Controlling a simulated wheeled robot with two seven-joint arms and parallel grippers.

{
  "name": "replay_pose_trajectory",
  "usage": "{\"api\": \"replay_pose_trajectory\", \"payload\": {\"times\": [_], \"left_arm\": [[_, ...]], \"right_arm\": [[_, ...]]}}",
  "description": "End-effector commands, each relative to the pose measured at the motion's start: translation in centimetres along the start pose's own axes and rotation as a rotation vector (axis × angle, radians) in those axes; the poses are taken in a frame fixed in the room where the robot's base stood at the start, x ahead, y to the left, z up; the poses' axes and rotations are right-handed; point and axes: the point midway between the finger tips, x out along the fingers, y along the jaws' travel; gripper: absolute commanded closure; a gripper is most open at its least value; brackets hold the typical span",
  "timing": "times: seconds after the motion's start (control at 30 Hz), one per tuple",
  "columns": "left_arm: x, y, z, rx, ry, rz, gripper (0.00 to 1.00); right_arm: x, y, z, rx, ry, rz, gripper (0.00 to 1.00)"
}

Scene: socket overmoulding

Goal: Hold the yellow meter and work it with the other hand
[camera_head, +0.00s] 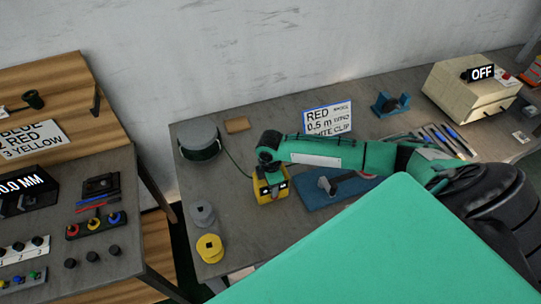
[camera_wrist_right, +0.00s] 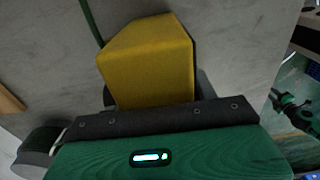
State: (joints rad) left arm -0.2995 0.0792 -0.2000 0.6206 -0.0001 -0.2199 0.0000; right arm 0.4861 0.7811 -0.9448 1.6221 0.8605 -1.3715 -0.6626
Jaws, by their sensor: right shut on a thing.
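The yellow meter (camera_head: 266,193) is a small boxy yellow block with dark parts, near the middle of the grey workbench. My right gripper (camera_head: 270,184) comes down over it from the right and is shut on it. In the right wrist view the yellow meter (camera_wrist_right: 150,62) fills the upper middle, just beyond the dark edge of the gripper body. The fingers are mostly hidden there, and no display or dial face shows. I cannot tell whether the meter touches the bench. My left gripper is not in view.
A dark green spool (camera_head: 200,143) with a cable stands behind left. Grey (camera_head: 202,214) and yellow (camera_head: 210,248) spools stand at the bench's left end. A blue fixture (camera_head: 325,193) lies right of the meter. A sign (camera_head: 328,118) and a beige machine reading OFF (camera_head: 470,88) stand farther back.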

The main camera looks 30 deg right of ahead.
Motion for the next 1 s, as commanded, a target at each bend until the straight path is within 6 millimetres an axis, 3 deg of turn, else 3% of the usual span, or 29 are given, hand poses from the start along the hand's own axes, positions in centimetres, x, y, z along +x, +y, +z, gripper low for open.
{"api": "replay_pose_trajectory", "payload": {"times": [0.03,0.17,1.0], "left_arm": [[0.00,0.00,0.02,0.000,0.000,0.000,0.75],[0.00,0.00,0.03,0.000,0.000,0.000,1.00],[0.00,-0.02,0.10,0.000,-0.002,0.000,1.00]], "right_arm": [[-0.01,0.01,0.02,0.000,0.000,0.000,0.65],[-0.01,0.02,0.02,0.000,0.000,0.000,0.65],[-0.03,0.03,0.02,0.000,0.000,0.001,0.65]]}}
